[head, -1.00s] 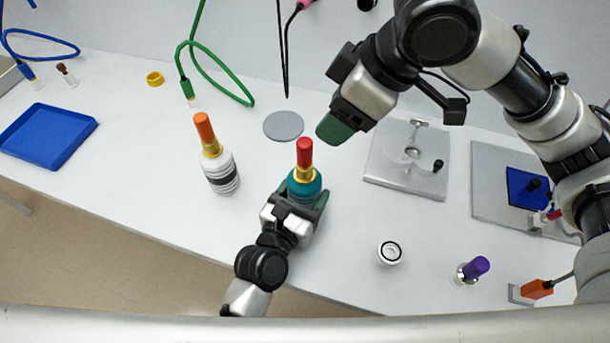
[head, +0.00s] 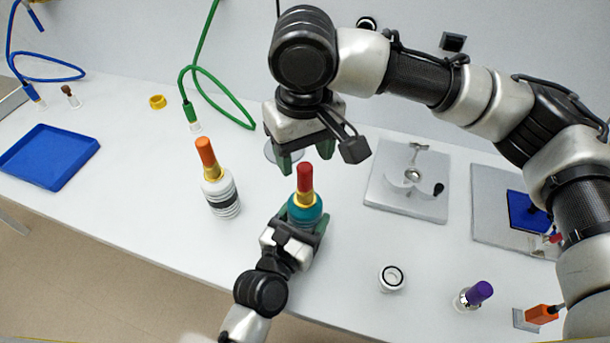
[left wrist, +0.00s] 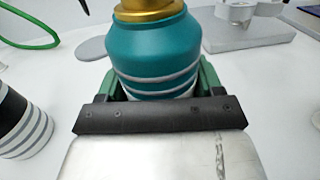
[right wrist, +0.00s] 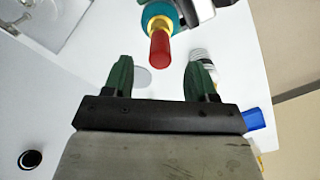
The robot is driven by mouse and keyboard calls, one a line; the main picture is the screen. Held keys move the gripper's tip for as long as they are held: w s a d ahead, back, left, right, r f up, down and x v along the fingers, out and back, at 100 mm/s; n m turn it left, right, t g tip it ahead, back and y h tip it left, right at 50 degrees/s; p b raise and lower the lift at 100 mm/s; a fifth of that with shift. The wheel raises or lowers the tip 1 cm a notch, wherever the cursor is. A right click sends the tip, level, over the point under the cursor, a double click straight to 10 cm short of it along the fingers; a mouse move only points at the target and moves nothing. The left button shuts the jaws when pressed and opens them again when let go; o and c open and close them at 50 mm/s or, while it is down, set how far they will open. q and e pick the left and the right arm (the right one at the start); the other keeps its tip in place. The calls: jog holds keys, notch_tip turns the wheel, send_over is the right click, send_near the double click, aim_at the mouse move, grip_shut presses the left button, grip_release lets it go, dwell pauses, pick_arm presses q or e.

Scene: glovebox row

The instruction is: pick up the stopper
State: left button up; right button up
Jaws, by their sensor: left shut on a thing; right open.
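A red stopper (head: 304,177) stands upright in the gold neck of a teal bottle (head: 303,212). My left gripper (head: 296,224) is shut around the bottle's body; the left wrist view shows the teal body (left wrist: 155,48) between its fingers, with the stopper out of frame. My right gripper (head: 307,160) is open and empty, pointing down just behind and above the red stopper. In the right wrist view, the stopper (right wrist: 159,48) shows beyond the open fingers (right wrist: 159,75), apart from them.
A white striped bottle with an orange top (head: 205,152) stands left of the teal bottle. A metal stand (head: 408,190) is at right, with a white cup (head: 391,278) and a purple-topped vial (head: 478,293) nearer. A blue tray (head: 48,157) lies far left.

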aim_at(305, 166)
notch_tip(305, 166, down, 6)
jog(key=shift+s+r, duration=0.1)
jog(key=shift+r, duration=0.05)
jog(key=shift+c, duration=0.3)
grip_shut()
jog(key=shift+r, duration=0.1)
notch_tip(305, 166, up, 17)
dwell(1.0)
pick_arm(q)
jog(key=o, duration=1.1)
